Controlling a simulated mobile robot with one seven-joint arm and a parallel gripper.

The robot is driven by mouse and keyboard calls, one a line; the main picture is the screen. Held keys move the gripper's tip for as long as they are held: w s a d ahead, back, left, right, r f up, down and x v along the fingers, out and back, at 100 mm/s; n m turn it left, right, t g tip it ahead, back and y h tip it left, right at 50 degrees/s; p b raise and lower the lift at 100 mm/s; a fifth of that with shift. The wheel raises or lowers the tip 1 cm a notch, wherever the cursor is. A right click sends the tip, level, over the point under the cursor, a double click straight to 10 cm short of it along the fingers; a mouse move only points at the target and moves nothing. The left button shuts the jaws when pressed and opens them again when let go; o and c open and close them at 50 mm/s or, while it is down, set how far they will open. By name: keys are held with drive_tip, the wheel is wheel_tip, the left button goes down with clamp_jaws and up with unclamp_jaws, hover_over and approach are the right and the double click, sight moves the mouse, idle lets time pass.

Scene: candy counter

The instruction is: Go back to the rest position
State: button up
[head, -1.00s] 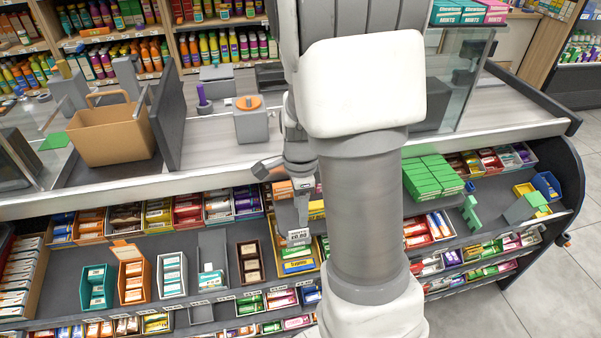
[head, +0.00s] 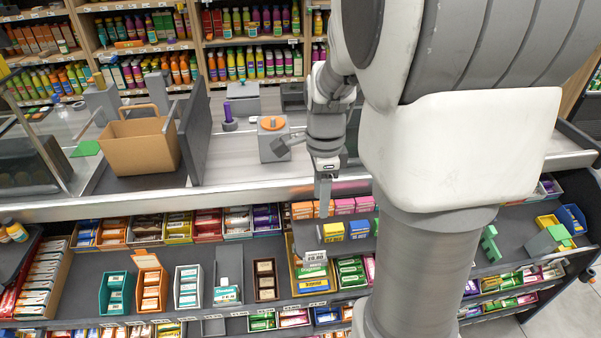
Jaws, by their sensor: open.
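My gripper (head: 302,180) is in the head view, left of my large white and grey arm links. It is open, with one finger pointing left over the counter top and the other pointing down above the candy shelf. I see nothing between the fingers. Below it are small yellow and blue boxes (head: 333,232) and a price tag (head: 314,257). My arm hides much of the shelf and counter at the right.
A checkout counter (head: 235,188) runs across the view. A brown basket (head: 139,147) stands on its left part. A grey device with an orange top (head: 273,140) stands close to my gripper. Candy trays (head: 116,291) line the front shelf. Bottle shelves (head: 200,40) stand behind.

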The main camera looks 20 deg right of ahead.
drive_tip(key=s+a+r+n+t, duration=0.5)
drive_tip(key=s+a+r+n, duration=0.5)
drive_tip(key=n, duration=1.1)
drive_tip(key=shift+s+a+r+t, duration=0.3)
drive_tip(key=shift+s+r, duration=0.3)
drive_tip(key=shift+s, duration=0.6)
